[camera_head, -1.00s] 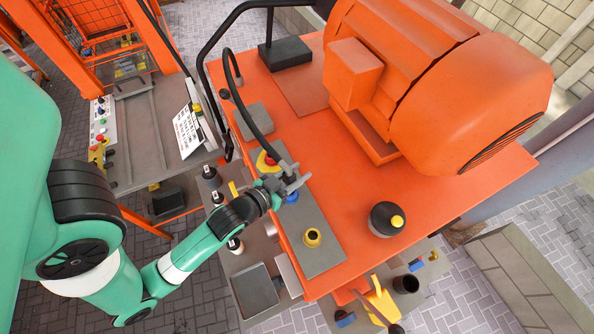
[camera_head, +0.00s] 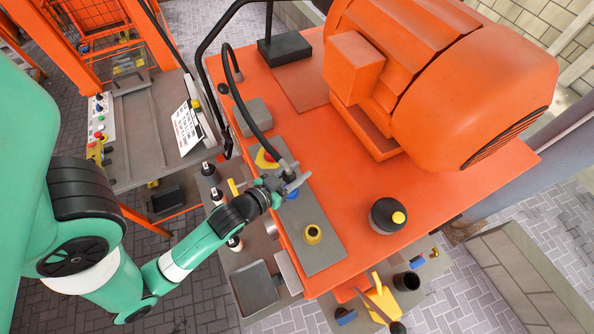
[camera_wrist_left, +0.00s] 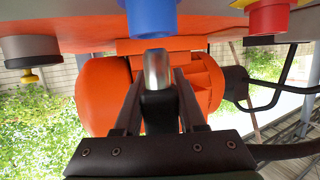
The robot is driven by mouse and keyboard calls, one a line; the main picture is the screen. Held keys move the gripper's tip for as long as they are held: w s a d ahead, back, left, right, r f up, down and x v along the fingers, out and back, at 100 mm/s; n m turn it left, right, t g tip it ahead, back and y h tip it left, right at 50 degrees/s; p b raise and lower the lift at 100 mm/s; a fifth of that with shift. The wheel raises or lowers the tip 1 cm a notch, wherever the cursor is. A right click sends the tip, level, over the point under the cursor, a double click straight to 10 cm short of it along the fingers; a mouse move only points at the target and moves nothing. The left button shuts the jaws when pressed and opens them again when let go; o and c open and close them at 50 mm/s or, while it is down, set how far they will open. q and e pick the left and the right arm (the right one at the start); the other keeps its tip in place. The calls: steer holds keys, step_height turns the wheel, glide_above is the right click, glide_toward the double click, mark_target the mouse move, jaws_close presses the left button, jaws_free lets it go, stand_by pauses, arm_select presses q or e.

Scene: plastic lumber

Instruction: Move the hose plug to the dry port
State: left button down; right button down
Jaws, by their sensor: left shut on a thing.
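My left gripper (camera_head: 286,184) is shut on the hose plug, at the end of a black hose (camera_head: 255,112) that arches up behind it. In the left wrist view the plug's silver tip (camera_wrist_left: 157,68) stands between the fingers (camera_wrist_left: 156,102). The blue port (camera_head: 292,195) is right beside the gripper and partly hidden by it; in the wrist view (camera_wrist_left: 152,14) it is just above the tip, with a small gap showing. A yellow port (camera_head: 312,234) stands on the same grey plate (camera_head: 322,259), nearer the front. My right gripper is not in view.
A red knob on a yellow base (camera_head: 267,158) sits behind the gripper. A large orange motor (camera_head: 430,80) fills the back right. Bottles and trays stand lower at the left.

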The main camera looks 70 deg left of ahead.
arm_select(q)
steer(key=shift+f, duration=0.3)
stand_by(0.6)
steer(key=shift+f+b, duration=0.75)
steer(key=shift+f+b, duration=0.85)
steer(key=shift+f, duration=0.25)
stand_by(0.6)
jaws_free()
stand_by(0.3)
steer(key=shift+r, duration=0.1)
step_height(320, 180, up, 7)
steer(key=p, duration=0.7)
